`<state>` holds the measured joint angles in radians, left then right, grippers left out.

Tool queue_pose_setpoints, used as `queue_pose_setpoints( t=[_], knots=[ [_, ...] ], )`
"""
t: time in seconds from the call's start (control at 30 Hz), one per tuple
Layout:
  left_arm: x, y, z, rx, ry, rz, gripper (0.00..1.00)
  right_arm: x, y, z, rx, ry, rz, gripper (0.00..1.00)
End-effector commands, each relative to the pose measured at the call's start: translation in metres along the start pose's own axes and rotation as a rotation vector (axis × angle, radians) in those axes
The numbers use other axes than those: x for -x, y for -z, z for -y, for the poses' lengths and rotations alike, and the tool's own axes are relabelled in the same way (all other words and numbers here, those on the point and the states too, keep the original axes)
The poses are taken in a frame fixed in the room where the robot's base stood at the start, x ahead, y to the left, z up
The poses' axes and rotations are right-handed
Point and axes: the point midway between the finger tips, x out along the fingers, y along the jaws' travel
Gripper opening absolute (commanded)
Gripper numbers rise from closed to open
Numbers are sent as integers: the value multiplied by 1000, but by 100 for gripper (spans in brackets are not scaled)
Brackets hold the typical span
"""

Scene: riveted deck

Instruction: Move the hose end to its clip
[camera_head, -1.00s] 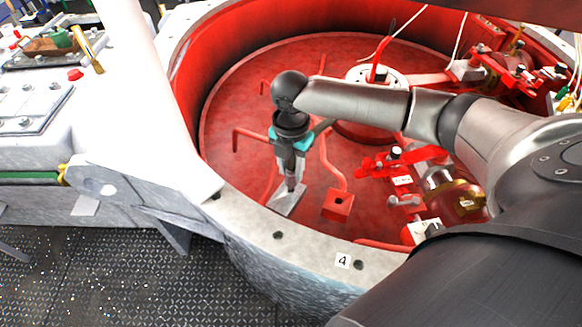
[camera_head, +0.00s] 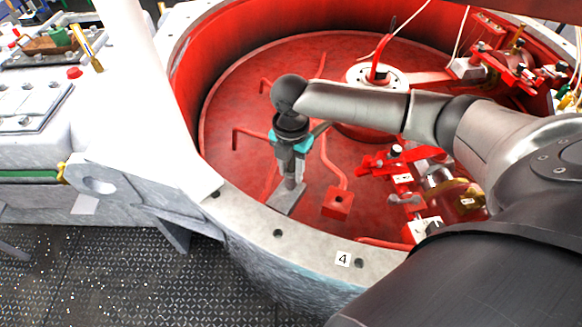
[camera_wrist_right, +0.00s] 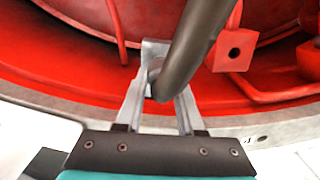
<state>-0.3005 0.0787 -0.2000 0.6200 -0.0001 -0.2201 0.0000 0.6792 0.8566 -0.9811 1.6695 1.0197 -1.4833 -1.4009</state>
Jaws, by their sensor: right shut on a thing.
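My right gripper (camera_head: 290,181) points down over the near side of the red round well and is shut on the dark grey hose end. In the right wrist view the hose end (camera_wrist_right: 181,62) slants down from the top right to between the two fingers of my right gripper (camera_wrist_right: 158,95). A pale grey metal bracket, which looks like the clip (camera_wrist_right: 153,46), shows just beyond the fingertips, partly behind the hose. In the head view a grey plate (camera_head: 285,203) lies just below the fingertips. Whether the hose touches the clip cannot be told. My left gripper is out of view.
The well's pale rim (camera_head: 310,245), marked 4, runs close in front of the gripper. A red block (camera_head: 338,203) with a hole is just right of it. Red pipes and valves (camera_head: 440,185) crowd the right.

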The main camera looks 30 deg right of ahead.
Motion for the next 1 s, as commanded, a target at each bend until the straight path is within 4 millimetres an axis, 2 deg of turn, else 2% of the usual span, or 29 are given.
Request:
queue_pose_setpoints(
  t=[0.43,1.0],
  knots=[
    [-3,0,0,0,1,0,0,-9,0,0,1,-1,0,0],
    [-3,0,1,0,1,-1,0,-10,0,0,1,-1,0,0]
  ],
)
